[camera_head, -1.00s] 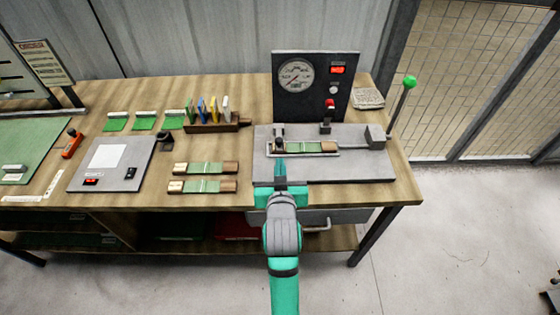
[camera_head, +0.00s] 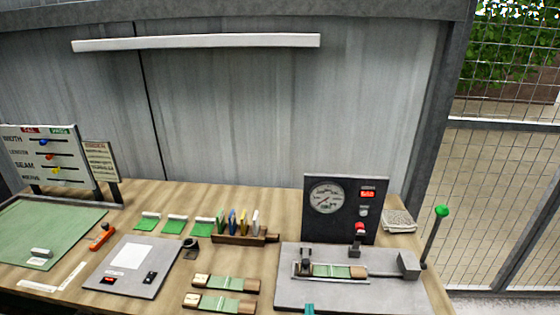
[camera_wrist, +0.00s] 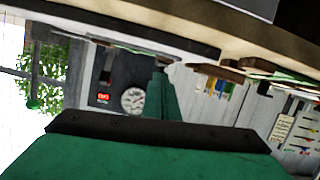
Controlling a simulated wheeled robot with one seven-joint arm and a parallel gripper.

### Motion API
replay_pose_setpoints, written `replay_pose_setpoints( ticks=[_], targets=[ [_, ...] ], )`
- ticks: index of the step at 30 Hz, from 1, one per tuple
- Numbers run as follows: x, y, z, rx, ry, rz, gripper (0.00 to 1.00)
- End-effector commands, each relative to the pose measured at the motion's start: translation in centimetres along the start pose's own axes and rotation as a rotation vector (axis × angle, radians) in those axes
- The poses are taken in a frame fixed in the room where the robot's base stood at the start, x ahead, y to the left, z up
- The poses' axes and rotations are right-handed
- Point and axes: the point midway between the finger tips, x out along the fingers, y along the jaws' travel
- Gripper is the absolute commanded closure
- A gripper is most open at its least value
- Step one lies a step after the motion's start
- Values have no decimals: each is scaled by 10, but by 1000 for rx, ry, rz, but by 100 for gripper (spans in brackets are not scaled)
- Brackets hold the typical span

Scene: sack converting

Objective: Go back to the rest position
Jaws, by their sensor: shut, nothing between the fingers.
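My gripper (camera_wrist: 160,92) shows in the wrist view as teal fingers beyond a dark bar. It is shut and holds nothing. In the head view only a small teal piece of my arm shows at the bottom edge, in front of the grey press plate (camera_head: 390,296). A green strip with wooden ends (camera_head: 332,271) lies in the fixture on that plate, apart from my gripper.
The gauge panel (camera_head: 375,205) stands behind the plate, with a green-knobbed lever (camera_head: 432,238) at its right. Left on the wooden bench are two more strips (camera_head: 225,283), a coloured-tab rack (camera_head: 238,239) and a grey scale-like box (camera_head: 128,268). A wire fence (camera_head: 490,200) stands right.

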Motion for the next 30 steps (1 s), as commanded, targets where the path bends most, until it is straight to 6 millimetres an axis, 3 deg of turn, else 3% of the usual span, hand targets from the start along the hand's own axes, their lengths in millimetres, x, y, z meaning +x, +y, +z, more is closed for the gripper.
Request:
replay_pose_setpoints(
  ticks=[3,15,24,30],
  targets=[
    [-21,4,30,-47,7,-9,100],
    [-114,-7,112,-104,30,-74,100],
    [-203,-28,152,-54,34,-114,100],
    [-264,-44,162,13,38,-119,100]
  ],
)
